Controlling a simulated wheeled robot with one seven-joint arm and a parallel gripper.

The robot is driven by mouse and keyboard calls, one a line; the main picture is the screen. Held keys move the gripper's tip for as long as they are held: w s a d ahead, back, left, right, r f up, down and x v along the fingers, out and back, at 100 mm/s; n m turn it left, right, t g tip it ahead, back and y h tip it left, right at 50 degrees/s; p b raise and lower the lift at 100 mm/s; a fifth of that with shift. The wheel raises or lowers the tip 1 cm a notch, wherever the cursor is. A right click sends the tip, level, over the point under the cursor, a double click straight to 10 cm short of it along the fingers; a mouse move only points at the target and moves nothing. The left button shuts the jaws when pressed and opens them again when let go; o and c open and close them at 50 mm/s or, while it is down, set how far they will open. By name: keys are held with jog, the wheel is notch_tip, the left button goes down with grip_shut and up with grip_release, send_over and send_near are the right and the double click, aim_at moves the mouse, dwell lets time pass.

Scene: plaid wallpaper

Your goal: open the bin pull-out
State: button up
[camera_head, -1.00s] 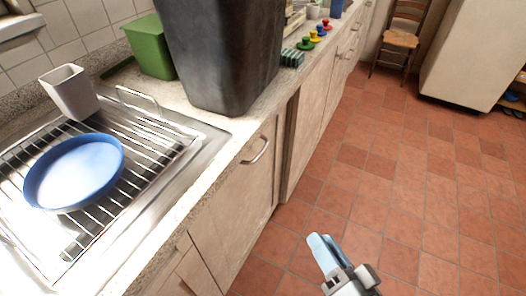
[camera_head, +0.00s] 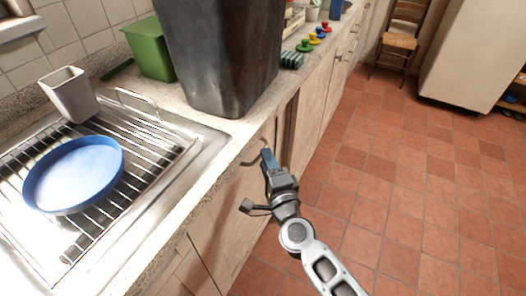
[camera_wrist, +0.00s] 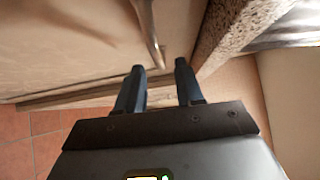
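The pull-out front is a pale wooden cabinet panel (camera_head: 232,208) under the counter, beside the sink; it looks shut. Its curved metal bar handle (camera_head: 252,162) sits near the top and is partly hidden behind my gripper (camera_head: 267,156). In the wrist view, the handle (camera_wrist: 151,32) runs down toward the gap between my two fingertips (camera_wrist: 159,66). The fingers are apart, and my gripper is open. The handle's near end appears just ahead of the fingertips; I cannot tell whether they touch it.
A large dark bin (camera_head: 218,60) stands on the counter above the panel. A green container (camera_head: 150,50) stands behind. The tiled floor (camera_head: 400,190) at right is clear.

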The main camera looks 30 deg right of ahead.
jog(key=shift+x, duration=2)
jog(key=shift+c, duration=0.3)
grip_shut()
